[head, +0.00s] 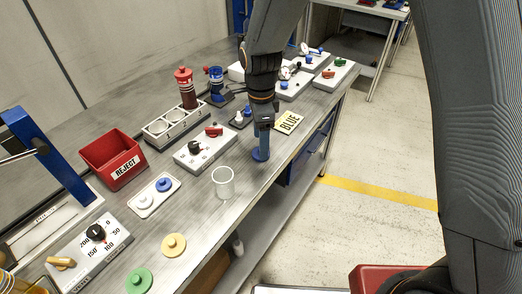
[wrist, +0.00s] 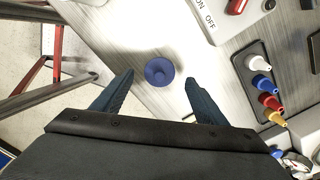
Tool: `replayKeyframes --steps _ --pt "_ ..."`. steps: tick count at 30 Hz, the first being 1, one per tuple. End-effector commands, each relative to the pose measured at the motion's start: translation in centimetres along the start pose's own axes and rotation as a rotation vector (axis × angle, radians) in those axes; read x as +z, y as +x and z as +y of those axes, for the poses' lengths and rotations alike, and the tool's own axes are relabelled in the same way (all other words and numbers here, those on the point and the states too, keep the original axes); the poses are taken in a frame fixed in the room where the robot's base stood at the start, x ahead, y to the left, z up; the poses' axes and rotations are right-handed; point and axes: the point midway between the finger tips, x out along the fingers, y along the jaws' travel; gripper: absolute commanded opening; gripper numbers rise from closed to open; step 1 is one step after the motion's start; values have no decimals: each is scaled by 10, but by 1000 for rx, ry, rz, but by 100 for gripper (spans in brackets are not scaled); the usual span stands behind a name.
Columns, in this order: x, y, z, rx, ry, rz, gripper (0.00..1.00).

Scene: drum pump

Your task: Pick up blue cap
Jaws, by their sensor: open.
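The blue cap (wrist: 160,72) is a round disc with a small knob. It lies on the grey bench top. In the wrist view it sits between and slightly beyond my gripper's two spread fingertips (wrist: 159,81), with a gap on both sides. My gripper is open and empty. In the head view my gripper (head: 263,138) points down right over the blue cap (head: 260,156), near the front edge of the bench. The fingers hide part of the cap there. I cannot tell the exact height between fingertips and cap.
A yellow BLUE card (head: 289,122) lies just right of the gripper. A clear cup (head: 223,182) and a switch box (head: 205,148) stand to the left. Yellow (head: 174,245) and green (head: 139,281) caps lie nearer. A red REJECT bin (head: 112,158) stands further left.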

Motion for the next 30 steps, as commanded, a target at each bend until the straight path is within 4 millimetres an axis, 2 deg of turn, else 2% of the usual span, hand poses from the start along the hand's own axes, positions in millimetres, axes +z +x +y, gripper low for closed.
replayKeyframes --steps 7,16,24,30 --pt "0 26 1 1 0 0 66" --pt "0 30 1 -1 -1 0 66" --pt "0 29 1 0 -1 0 24" --pt "0 29 1 0 -1 0 23"
